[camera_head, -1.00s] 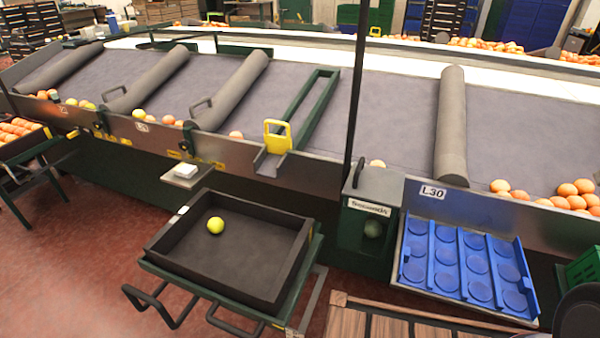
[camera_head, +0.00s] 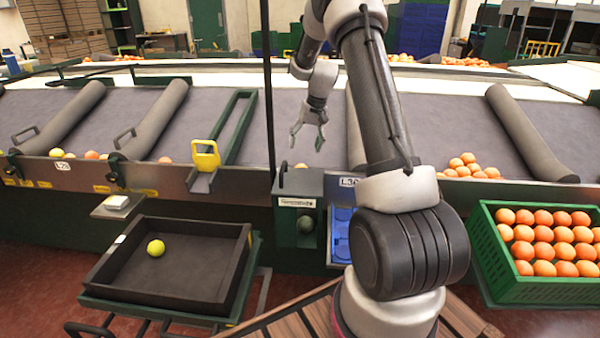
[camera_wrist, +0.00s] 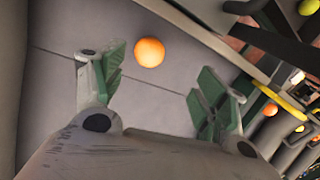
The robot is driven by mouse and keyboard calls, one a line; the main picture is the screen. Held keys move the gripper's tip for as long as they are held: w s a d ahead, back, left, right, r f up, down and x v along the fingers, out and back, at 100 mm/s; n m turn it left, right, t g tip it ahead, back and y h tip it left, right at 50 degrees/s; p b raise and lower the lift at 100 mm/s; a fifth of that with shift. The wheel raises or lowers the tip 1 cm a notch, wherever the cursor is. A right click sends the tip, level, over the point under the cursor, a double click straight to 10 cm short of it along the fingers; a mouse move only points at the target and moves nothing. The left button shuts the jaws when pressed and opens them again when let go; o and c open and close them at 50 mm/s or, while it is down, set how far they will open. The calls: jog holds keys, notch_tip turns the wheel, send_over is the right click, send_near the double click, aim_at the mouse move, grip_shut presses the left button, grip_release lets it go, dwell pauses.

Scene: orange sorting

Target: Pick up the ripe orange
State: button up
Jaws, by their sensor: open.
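My gripper (camera_head: 307,138) is open and empty above the grey sorting belt, its fingers pointing down. In the wrist view the open gripper (camera_wrist: 160,82) has its two green-padded fingers spread apart. A ripe orange (camera_wrist: 149,52) lies on the grey surface beyond the fingers, nearer the left one, and apart from both. In the head view an orange (camera_head: 300,166) partly shows at the belt's front edge behind the dark green box; I cannot tell for certain that it is the same one. A yellow-green fruit (camera_head: 156,248) lies in the black tray (camera_head: 215,291).
A green crate (camera_head: 500,284) full of oranges stands at the right. More oranges (camera_head: 468,167) lie on the belt. Grey rollers (camera_head: 526,130), a yellow handle (camera_head: 206,155), a thin dark post and the dark green box (camera_head: 291,185) stand near the gripper. A blue tray (camera_head: 341,222) is partly hidden.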

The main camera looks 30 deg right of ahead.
jog(key=f, duration=0.2)
jog(key=w+f, duration=0.1)
jog(key=f, duration=0.2)
jog(key=shift+w+d+f, duration=0.2)
jog(key=shift+d+f, duration=0.1)
jog(key=shift+d, duration=0.1)
jog(key=x, duration=0.5)
jog(key=shift+f, duration=0.3)
jog(key=c, duration=1.1)
